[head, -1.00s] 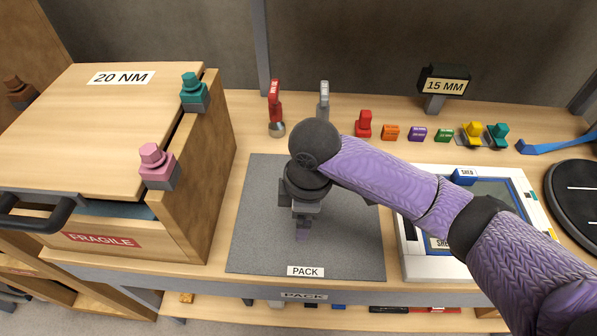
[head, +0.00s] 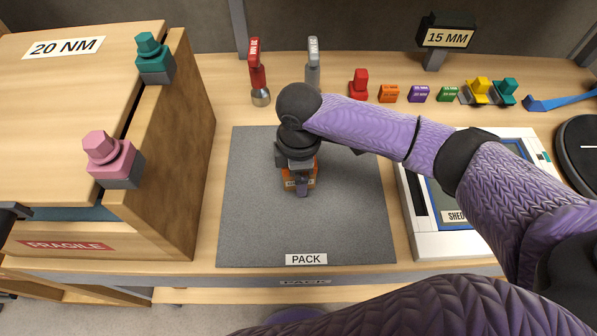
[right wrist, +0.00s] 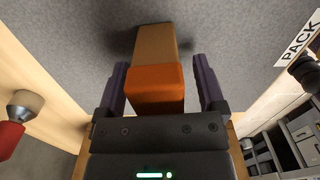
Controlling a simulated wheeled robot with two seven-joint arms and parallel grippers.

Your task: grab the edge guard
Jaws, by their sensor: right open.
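An orange and tan block (right wrist: 154,88), which looks like the edge guard though I cannot read a name on it, rests on the grey PACK mat (head: 250,220). In the head view its orange part (head: 311,173) shows behind my right gripper (head: 300,186), which covers much of it. My right gripper is open above the mat. In the right wrist view the block stands between its two purple fingers (right wrist: 162,80), with a gap visible on each side.
A wooden box (head: 180,150) marked FRAGILE stands left of the mat. A white-framed device (head: 480,245) is close on the right. Behind are a red tool (head: 257,80), a grey tool (head: 313,70), a red piece (head: 358,85) and small labelled blocks (head: 389,94).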

